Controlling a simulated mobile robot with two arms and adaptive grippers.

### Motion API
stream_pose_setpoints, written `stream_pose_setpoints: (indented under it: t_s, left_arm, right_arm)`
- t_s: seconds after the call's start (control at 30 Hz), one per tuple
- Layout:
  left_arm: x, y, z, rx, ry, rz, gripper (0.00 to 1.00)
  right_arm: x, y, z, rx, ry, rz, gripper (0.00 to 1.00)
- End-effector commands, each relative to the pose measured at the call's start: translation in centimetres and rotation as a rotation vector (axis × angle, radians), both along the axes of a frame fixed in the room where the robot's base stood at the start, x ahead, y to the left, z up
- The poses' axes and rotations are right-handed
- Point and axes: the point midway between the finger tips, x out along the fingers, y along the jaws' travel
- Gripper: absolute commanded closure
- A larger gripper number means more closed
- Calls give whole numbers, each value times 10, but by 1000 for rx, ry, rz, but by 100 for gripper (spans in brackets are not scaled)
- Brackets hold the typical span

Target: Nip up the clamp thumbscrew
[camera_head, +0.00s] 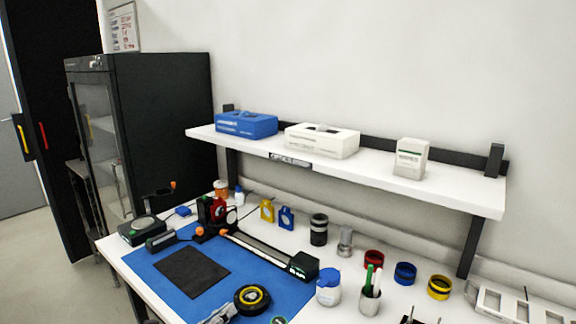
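A small orange knob (199,231), which looks like the clamp thumbscrew, sits low on the left end of the optical rail (262,252). It is beside a black carriage with a red-ringed holder (218,209). A second orange knob (172,185) tops a dark part behind the flat black device at the left. Which of the two is the task's thumbscrew is not certain. I cannot make out the fingers of my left gripper in this view. No gripper shows at either knob. My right gripper is not in view.
The rail lies on a blue mat (145,262) with a black pad (190,271). A yellow-and-black round item (252,299) lies near the front. Jars, a pen cup (370,300) and coloured rings stand right. A white shelf (370,178) overhangs the back.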

Motion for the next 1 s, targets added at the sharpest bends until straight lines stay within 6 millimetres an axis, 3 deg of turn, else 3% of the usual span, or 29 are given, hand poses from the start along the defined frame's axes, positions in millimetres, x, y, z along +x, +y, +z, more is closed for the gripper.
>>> stream_pose_setpoints:
  t_s: [0.17, 0.6, 1.0]
  left_arm:
    - [-8, -1, -3, -1, 9, -11, 100]
    - [-44, 32, 0, -1, 2, -4, 100]
    - [-48, 36, 4, 2, -5, -2, 100]
  right_arm:
    - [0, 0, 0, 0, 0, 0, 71]
    - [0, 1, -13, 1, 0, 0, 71]
    - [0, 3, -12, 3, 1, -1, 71]
